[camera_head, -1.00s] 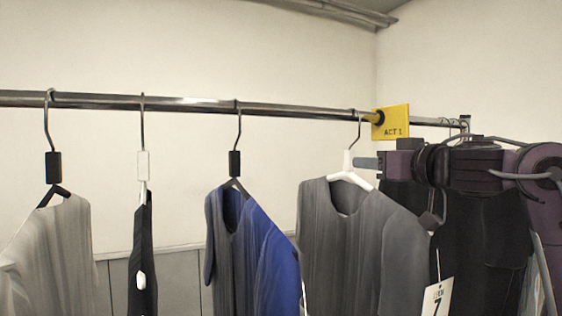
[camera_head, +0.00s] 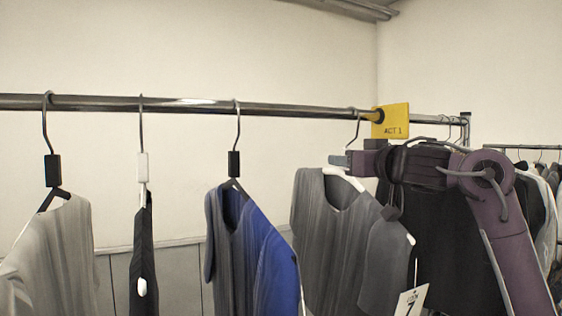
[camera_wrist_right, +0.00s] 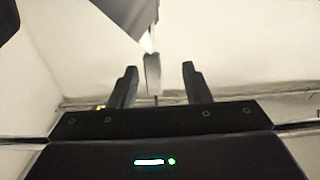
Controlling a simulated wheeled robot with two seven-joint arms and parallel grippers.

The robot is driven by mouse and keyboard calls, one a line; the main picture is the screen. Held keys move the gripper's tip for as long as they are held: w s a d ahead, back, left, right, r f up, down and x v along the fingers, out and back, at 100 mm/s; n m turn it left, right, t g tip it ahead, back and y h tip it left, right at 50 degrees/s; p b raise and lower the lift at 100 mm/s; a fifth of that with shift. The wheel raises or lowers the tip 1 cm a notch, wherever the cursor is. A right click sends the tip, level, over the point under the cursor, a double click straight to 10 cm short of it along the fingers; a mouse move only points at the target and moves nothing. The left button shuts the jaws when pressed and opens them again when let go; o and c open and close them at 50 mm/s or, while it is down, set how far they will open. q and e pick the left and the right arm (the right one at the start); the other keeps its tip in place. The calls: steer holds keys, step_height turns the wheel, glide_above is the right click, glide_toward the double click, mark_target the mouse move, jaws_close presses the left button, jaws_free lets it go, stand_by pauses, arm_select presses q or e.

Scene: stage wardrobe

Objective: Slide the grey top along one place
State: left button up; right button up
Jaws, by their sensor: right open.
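The grey top (camera_head: 335,225) hangs on a white hanger (camera_head: 343,178) from the rail, just left of the yellow ACT 1 divider (camera_head: 390,121). My right gripper (camera_head: 341,160) reaches in from the right at the height of the hanger's neck and covers that neck in the head view. In the right wrist view, its two fingers (camera_wrist_right: 158,72) are apart, with the pale hanger neck (camera_wrist_right: 152,88) showing between them. It is open, and I cannot tell whether a finger touches the neck. My left gripper is not in view.
The metal rail (camera_head: 190,105) runs across. Left of the grey top hang a blue and grey garment (camera_head: 265,245), a narrow dark one (camera_head: 143,265) and a pale one (camera_head: 55,255), with gaps between. Dark clothes (camera_head: 450,245) and a tag (camera_head: 411,301) are at the right.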

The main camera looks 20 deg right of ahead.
steer(key=shift+s+a, duration=0.6)
steer(key=shift+a, duration=6.85)
steer(key=s+d, duration=0.2)
steer(key=s, duration=1.1)
steer(key=shift+d, duration=0.25)
steer(key=shift+w, duration=0.1)
